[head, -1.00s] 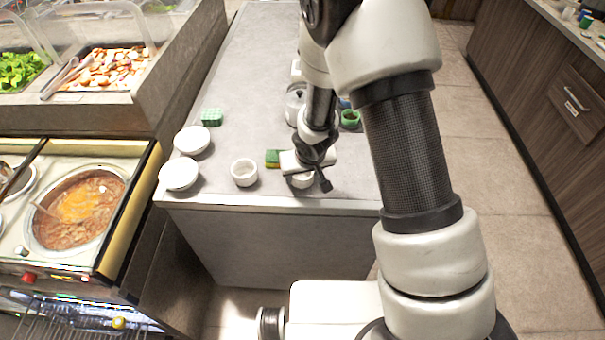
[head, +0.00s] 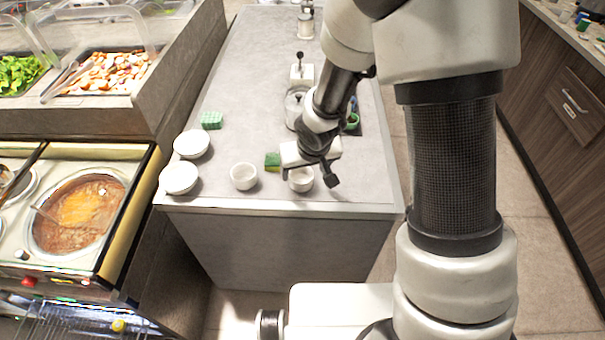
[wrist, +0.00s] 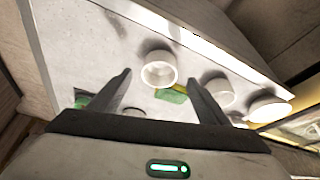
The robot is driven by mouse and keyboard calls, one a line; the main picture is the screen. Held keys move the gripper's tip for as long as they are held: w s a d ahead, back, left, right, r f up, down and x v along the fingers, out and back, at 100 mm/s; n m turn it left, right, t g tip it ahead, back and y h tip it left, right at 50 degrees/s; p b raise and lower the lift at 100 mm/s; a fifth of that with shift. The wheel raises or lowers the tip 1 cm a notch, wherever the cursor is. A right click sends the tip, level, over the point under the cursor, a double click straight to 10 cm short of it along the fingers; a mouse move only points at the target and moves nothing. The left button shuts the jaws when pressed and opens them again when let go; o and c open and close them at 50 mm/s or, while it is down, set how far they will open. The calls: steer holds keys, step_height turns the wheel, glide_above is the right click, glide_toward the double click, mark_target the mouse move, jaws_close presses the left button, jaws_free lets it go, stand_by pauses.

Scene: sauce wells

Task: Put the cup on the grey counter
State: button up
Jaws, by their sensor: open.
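A small white cup (head: 301,180) stands upright on the grey counter (head: 255,75), close to its front edge. My gripper (head: 309,172) is just above and behind it and hides part of it. In the wrist view the same cup (wrist: 159,70) appears between and beyond the tips of my open fingers (wrist: 160,78), with nothing held. Whether a finger touches the cup I cannot tell. A second white cup (head: 243,177) stands to its left on the counter; it also shows in the wrist view (wrist: 217,91).
Two white bowls (head: 191,143) (head: 179,178) stand at the counter's left edge. A green-and-yellow sponge (head: 272,161) lies between and behind the cups. A green block (head: 211,120) and a metal pot (head: 294,103) stand farther back. The counter's middle is clear.

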steer(key=s+d+r+m+h, duration=0.1)
steer(key=s+d+r, duration=0.15)
steer(key=r, duration=0.35)
steer(key=s+d+r+t, duration=0.1)
steer(key=d+r, duration=0.3)
steer(key=r, duration=0.2)
steer(key=s+d+r+m+h, duration=0.1)
steer(key=s+d+r, duration=0.15)
steer(key=r, duration=0.45)
steer(key=s+d+r, duration=0.2)
steer(key=s+r, duration=0.2)
steer(key=s, duration=0.3)
steer(key=s+d+r+m, duration=0.1)
steer(key=s+d+r, duration=0.2)
steer(key=s+r, duration=0.2)
steer(key=shift+s+r+y, duration=0.2)
steer(key=shift+s+y, duration=0.2)
steer(key=shift+s, duration=0.55)
steer(key=shift+c, duration=0.3)
